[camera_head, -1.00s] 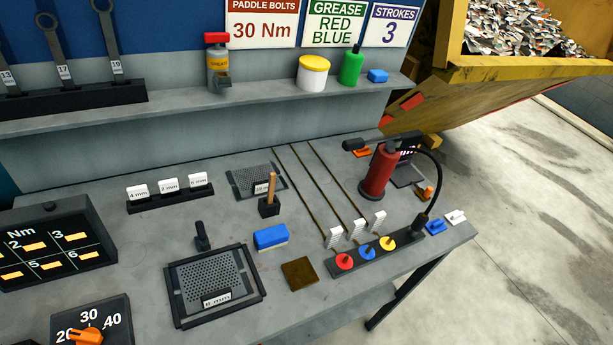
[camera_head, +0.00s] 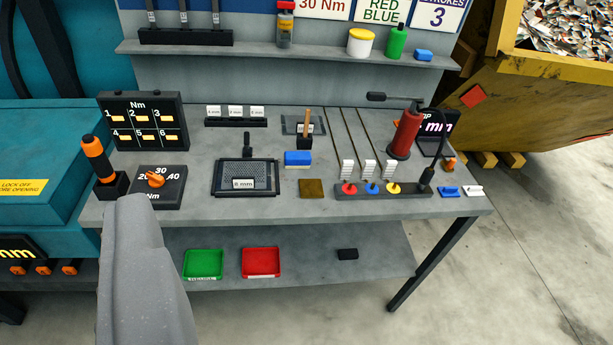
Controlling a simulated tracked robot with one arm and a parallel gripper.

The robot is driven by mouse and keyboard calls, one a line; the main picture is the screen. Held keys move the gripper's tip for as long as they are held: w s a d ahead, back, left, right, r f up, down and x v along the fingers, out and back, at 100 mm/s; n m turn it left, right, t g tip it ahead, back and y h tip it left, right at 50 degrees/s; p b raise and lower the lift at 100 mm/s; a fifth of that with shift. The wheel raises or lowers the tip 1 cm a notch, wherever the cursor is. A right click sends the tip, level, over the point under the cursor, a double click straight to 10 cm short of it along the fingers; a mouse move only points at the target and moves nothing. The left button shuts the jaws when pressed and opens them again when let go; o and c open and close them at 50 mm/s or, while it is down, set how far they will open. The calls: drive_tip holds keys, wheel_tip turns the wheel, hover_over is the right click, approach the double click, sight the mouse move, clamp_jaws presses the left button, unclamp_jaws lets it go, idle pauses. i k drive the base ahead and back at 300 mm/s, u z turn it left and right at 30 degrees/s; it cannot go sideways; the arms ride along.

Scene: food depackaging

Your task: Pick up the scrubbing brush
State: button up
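A blue block with a pale lower edge (camera_head: 297,159) lies on the workbench, right of a black-framed perforated plate. It looks most like the scrubbing brush, but I cannot tell for sure. Behind it, a wooden handle (camera_head: 307,122) stands upright in a small black block; what is at its lower end is hidden. Three thin rods with white ribbed ends (camera_head: 369,169) lie to the right. My gripper's fingers are not in view. A grey part of my own arm shows at the lower left, well away from the blue block.
The workbench (camera_head: 230,215) carries a red cylinder (camera_head: 405,133) and a torque dial box (camera_head: 158,190). Green (camera_head: 203,263) and red (camera_head: 261,262) trays sit on the lower shelf. A yellow skip (camera_head: 545,95) stands at right. Floor at front right is clear.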

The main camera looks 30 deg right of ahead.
sight(292, 160)
drive_tip(key=z, duration=0.75)
drive_tip(key=i, duration=1.6)
drive_tip(key=u, duration=0.6)
